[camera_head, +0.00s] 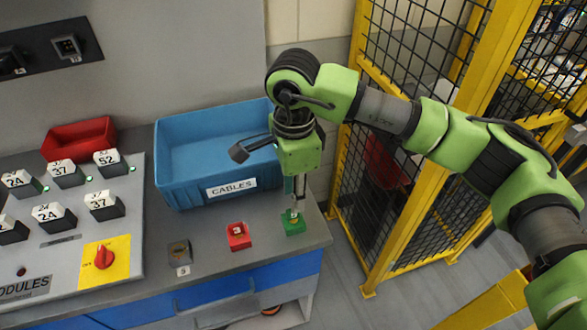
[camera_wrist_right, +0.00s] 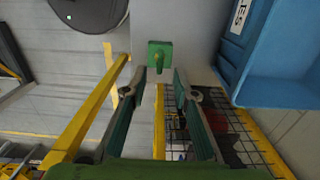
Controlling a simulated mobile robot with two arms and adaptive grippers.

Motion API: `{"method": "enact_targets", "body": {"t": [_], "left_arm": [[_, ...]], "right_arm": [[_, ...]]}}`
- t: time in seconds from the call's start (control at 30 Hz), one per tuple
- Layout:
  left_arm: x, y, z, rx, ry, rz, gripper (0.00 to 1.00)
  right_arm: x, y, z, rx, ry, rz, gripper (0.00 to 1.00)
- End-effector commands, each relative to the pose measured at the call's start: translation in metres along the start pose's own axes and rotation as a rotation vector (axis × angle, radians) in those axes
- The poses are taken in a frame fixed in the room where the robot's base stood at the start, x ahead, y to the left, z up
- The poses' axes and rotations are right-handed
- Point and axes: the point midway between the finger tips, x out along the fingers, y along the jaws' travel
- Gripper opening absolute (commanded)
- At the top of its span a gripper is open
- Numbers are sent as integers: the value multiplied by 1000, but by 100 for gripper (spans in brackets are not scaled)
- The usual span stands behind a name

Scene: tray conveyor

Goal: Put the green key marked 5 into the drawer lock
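A small green block (camera_head: 293,224) with an upright green piece, apparently the key (camera_wrist_right: 158,62), stands at the counter's right front corner. The number on it cannot be read. My right gripper (camera_head: 297,203) points down just above this green piece. In the right wrist view its two fingers (camera_wrist_right: 160,82) are spread, with the green piece just beyond the tips and nothing held. The blue drawer front (camera_head: 285,276) runs below the counter edge; no lock can be made out on it. My left gripper is not in view.
A red block marked 3 (camera_head: 238,237) and a grey block (camera_head: 179,252) with a small tag stand to the left on the counter (camera_head: 208,230). Behind is a blue CABLES bin (camera_head: 187,192). A panel of modules (camera_head: 75,235) is at left; a yellow mesh fence (camera_head: 400,225) is at right.

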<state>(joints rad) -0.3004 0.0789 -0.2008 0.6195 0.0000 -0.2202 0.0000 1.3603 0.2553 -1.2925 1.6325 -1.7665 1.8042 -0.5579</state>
Motion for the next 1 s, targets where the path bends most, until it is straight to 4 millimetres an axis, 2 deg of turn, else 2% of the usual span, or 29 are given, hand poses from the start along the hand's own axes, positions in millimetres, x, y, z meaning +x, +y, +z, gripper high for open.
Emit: {"method": "enact_targets", "body": {"t": [0.1, 0.3, 0.5, 0.73, 0.77, 0.8, 0.87, 1.0], "left_arm": [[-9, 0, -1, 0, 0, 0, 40], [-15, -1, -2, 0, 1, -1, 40], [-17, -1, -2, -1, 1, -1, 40], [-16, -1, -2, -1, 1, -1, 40], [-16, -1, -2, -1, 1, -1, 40], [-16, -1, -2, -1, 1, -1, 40], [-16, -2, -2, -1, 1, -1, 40], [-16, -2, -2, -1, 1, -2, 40]], "right_arm": [[21, 1, 0, -1, -1, 5, 26], [48, 1, 1, -1, -2, 3, 26], [59, 0, 1, -1, -2, 0, 26], [60, 0, 1, -1, -2, 0, 26], [60, 0, 1, -1, -2, 0, 24], [60, 0, 1, -1, -2, 0, 13], [60, 0, 1, -1, -2, 0, 0], [60, 0, 1, -1, -2, 0, 0]]}}
